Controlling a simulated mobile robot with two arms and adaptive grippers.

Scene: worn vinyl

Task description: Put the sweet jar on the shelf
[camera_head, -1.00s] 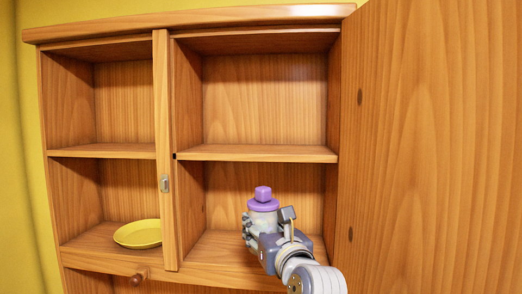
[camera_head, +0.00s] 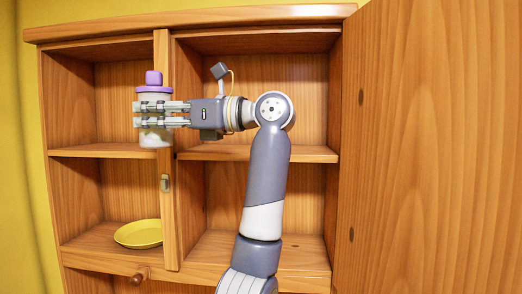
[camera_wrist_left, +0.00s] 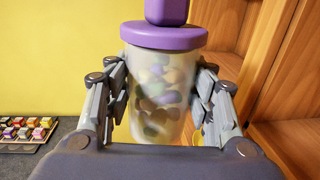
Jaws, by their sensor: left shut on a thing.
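The sweet jar (camera_head: 154,137) is a clear jar with a purple lid and knob, and dark and coloured sweets show inside it in the left wrist view (camera_wrist_left: 158,95). My left gripper (camera_head: 150,115) is shut around the jar's body and holds it upright, in front of the cabinet's upper left compartment and the middle post. The shelf (camera_head: 100,151) of that compartment is at about the height of the jar's base in the head view; I cannot tell how far in front of it the jar is. My right gripper is not in view.
A yellow plate (camera_head: 139,234) lies in the lower left compartment. The upper right compartment is bare behind my arm. A large open wooden door (camera_head: 430,150) stands at the right. The wrist view shows a tray of small coloured things (camera_wrist_left: 24,131) on a dark surface.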

